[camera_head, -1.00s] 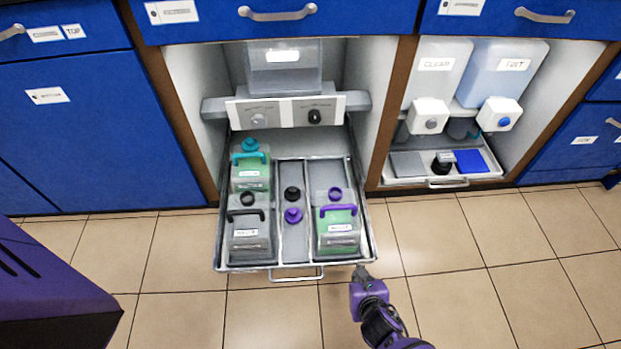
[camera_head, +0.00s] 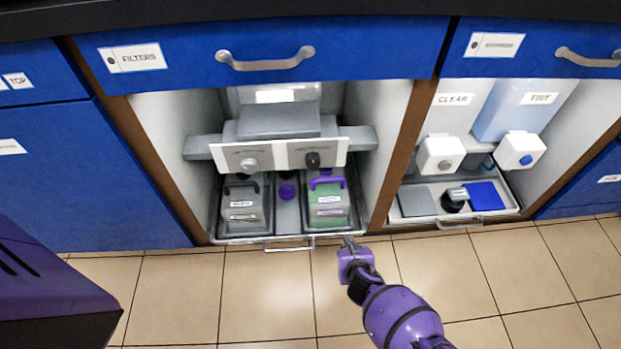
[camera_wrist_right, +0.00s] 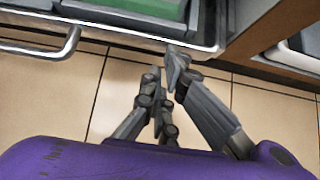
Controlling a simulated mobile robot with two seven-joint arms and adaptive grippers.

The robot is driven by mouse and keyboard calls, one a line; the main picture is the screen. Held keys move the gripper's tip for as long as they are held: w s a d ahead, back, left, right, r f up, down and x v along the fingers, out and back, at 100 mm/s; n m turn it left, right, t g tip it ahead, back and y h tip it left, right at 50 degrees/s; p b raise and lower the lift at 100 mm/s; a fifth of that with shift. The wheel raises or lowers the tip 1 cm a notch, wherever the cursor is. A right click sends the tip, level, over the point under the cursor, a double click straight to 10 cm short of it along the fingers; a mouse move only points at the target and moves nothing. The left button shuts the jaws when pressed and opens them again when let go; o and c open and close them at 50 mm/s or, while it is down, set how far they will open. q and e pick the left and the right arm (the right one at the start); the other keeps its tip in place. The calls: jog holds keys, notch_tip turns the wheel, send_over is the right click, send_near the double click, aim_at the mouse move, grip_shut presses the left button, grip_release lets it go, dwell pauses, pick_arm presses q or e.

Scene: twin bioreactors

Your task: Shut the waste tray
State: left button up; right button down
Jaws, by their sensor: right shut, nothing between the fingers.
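The waste tray (camera_head: 235,241) is a grey pull-out tray low in the left open bay. Its front rim sits close to the cabinet front; the rear part is hidden under the bay's shelf. It holds a grey jug (camera_head: 243,213) on the left, a green jug with a purple handle (camera_head: 329,208) on the right, and a purple cap (camera_head: 287,191) between. Its handle (camera_head: 289,247) is at front centre. My right gripper (camera_head: 349,242) is shut and empty at the right end of the front rim. In the wrist view a fingertip meets the rim (camera_wrist_right: 130,27). My left gripper is out of view.
The white panel with two knobs (camera_head: 280,153) hangs above the tray. To the right, a second bay holds another tray (camera_head: 470,221) below two containers with white taps. Blue drawers with handles (camera_head: 265,62) run above. The tiled floor in front is clear.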

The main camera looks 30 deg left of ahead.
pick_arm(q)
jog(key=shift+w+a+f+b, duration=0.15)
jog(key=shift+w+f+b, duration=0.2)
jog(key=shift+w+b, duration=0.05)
pick_arm(e)
jog(key=w+a, duration=0.2)
jog(key=w, duration=0.1)
jog(key=shift+w+a+r, duration=0.1)
jog(key=shift+a+r, duration=0.1)
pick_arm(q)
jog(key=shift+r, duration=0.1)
